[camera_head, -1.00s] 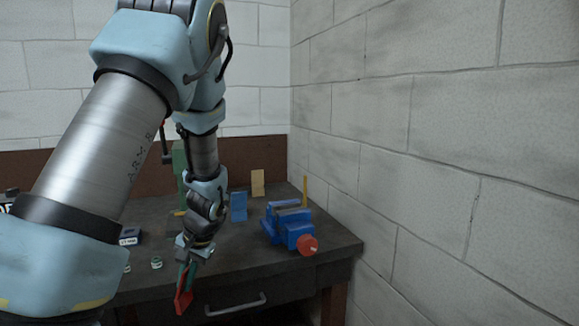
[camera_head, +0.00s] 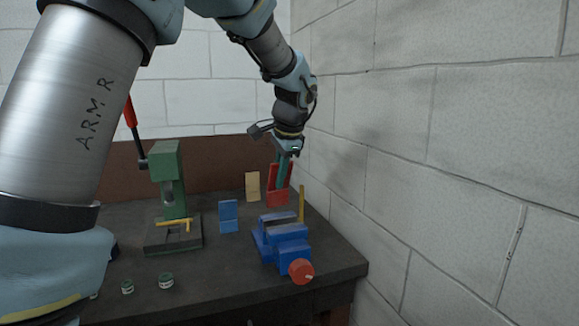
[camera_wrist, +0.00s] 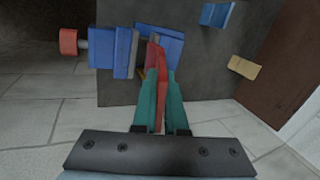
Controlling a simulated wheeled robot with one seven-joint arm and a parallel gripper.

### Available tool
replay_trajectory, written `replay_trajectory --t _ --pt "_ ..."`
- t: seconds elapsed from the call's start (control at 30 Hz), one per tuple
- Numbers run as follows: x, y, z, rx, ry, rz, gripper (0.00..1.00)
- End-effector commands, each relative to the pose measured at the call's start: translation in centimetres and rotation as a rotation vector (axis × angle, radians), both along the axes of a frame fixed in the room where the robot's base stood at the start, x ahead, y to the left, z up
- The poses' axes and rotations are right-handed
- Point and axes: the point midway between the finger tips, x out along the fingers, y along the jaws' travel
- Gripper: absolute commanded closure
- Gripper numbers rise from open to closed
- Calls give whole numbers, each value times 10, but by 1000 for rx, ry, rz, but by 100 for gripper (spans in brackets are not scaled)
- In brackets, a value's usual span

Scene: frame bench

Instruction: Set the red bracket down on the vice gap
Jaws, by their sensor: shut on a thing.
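The red bracket (camera_head: 277,198) is held in my gripper (camera_head: 284,165), which points down above the far side of the vice. The bracket looks apart from the vice in the head view. In the wrist view the green fingers of my gripper (camera_wrist: 160,95) are shut on the red bracket (camera_wrist: 158,112), whose far end overlaps the vice's edge. The blue vice (camera_head: 285,247), with a red handle end, stands at the bench's right front. It also shows in the wrist view (camera_wrist: 104,50). Its gap is partly hidden by the bracket and fingers there.
A blue bracket (camera_head: 229,217) and a tan bracket (camera_head: 253,186) stand behind the vice. A thin yellow upright piece (camera_head: 302,204) is close to its right, near the block wall (camera_head: 440,150). A green press (camera_head: 170,190) and small tins (camera_head: 166,281) are to the left.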

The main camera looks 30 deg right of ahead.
Motion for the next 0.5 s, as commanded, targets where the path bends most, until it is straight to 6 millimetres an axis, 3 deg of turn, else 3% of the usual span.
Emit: replay_trajectory --t 0.13,0.5 --pt "-2 -8 10 -1 -2 -37 100" --pt "-2 -8 11 0 -2 -40 100"
